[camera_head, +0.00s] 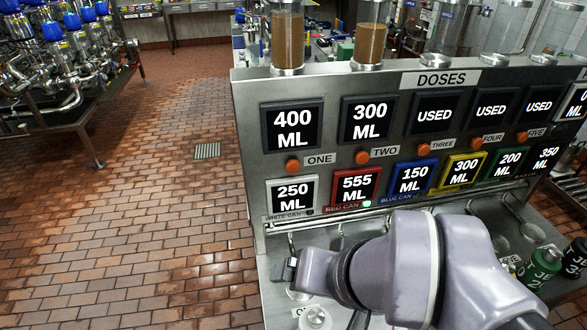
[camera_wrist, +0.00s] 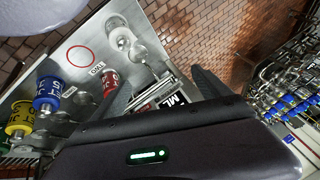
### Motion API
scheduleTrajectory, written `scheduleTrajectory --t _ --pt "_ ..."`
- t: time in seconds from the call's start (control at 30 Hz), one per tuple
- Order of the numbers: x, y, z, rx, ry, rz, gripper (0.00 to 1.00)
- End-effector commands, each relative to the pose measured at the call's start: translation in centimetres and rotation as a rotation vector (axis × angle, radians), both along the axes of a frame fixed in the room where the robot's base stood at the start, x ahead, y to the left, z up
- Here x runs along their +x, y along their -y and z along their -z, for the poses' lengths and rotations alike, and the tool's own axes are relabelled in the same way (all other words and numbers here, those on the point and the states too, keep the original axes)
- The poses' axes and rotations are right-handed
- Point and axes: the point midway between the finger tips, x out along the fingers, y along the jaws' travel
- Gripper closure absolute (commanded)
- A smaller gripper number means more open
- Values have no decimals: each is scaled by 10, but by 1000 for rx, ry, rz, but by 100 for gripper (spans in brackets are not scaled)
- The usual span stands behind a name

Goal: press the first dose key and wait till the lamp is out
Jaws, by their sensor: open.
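The first dose key is an orange round button (camera_head: 293,166) beside the ONE label, under a display reading 400 ML (camera_head: 292,124). A small green lamp (camera_head: 367,204) glows at the red-framed 555 ML display (camera_head: 356,187). The lamp under the white-framed 250 ML display (camera_head: 292,195) looks dark. My gripper (camera_head: 290,270) is below and in front of the first key, apart from it. In the wrist view my gripper (camera_wrist: 160,80) has its two fingers spread with nothing held. A white ML display (camera_wrist: 174,101) shows partly between the fingers.
More orange keys follow along the panel, such as key TWO (camera_head: 362,157). Displays three to five read USED. Brown-filled cylinders (camera_head: 288,38) stand on top. A red can (camera_wrist: 110,80) and blue can (camera_wrist: 47,93) stand on the steel shelf. Tiled floor (camera_head: 130,210) is open at left.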

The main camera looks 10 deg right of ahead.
Motion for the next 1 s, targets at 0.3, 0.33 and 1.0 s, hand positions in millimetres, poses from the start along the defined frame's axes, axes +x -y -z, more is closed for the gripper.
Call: scheduleTrajectory --t 0.3,0.33,1.0 --pt "0 0 0 0 0 0 72" --pt "0 0 0 0 0 0 78" --pt "0 0 0 0 0 0 100"
